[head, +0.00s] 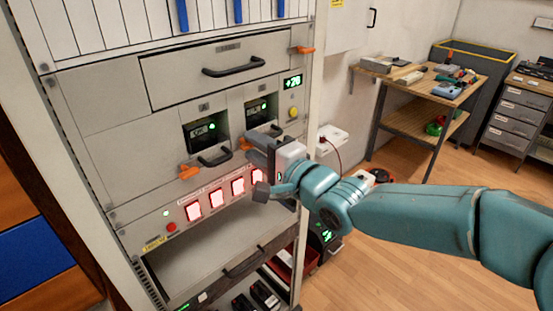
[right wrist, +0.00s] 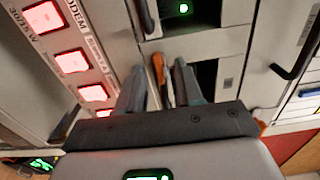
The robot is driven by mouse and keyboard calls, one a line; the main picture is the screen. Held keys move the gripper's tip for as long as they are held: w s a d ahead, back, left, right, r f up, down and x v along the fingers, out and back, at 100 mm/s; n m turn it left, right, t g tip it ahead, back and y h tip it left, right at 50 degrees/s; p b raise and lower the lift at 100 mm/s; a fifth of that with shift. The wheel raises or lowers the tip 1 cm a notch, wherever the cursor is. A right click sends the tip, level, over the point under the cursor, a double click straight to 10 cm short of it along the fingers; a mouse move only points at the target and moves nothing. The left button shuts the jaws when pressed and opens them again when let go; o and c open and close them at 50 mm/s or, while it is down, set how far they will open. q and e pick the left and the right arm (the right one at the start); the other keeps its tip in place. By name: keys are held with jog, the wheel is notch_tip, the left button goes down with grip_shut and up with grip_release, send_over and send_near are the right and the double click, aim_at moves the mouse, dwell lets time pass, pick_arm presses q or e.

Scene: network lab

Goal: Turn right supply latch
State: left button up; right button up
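The right supply latch is a small orange lever (head: 245,143) on the grey rack front, below the right supply module (head: 258,109) with its green light. My right gripper (head: 262,165) is in front of the rack at this latch and hides part of it. In the right wrist view the gripper's two fingers (right wrist: 160,88) stand apart, with the orange latch (right wrist: 158,68) in the gap between them. I cannot tell whether they touch it. A second orange latch (head: 188,172) sits below the left supply module (head: 201,132). My left gripper is not in view.
Red-lit square switches (head: 238,186) line the panel below the modules. A drawer with a black handle (head: 232,67) and another orange latch (head: 304,50) are above. An open shelf (head: 215,262) is below. A wooden workbench (head: 432,85) stands at the right, with clear floor in front.

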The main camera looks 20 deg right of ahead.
jog(key=v, duration=1.5)
jog(key=shift+s, duration=0.4)
jog(key=shift+d, duration=0.1)
jog(key=w+a+f+m+g, duration=0.1)
jog(key=a+f+g, duration=0.15)
jog(key=f, duration=0.65)
jog(key=w+a+f+g, duration=0.2)
jog(key=f+g, duration=0.1)
jog(key=f, duration=0.6)
jog(key=w+a+f+m+g, duration=0.1)
jog(key=a+f+g, duration=0.1)
jog(key=f, duration=0.7)
jog(key=s+a+f+n+g+h, duration=0.1)
jog(key=s+f+n+g, duration=0.3)
jog(key=s+f+n, duration=0.3)
jog(key=s+a+f+n+g+h, duration=0.1)
jog(key=s+f+n+g, duration=0.4)
jog(key=f, duration=1)
jog(key=s+a+n, duration=0.1)
jog(key=s+n, duration=0.1)
jog(key=s, duration=0.2)
jog(key=shift+a+f, duration=0.3)
jog(key=shift+f, duration=0.1)
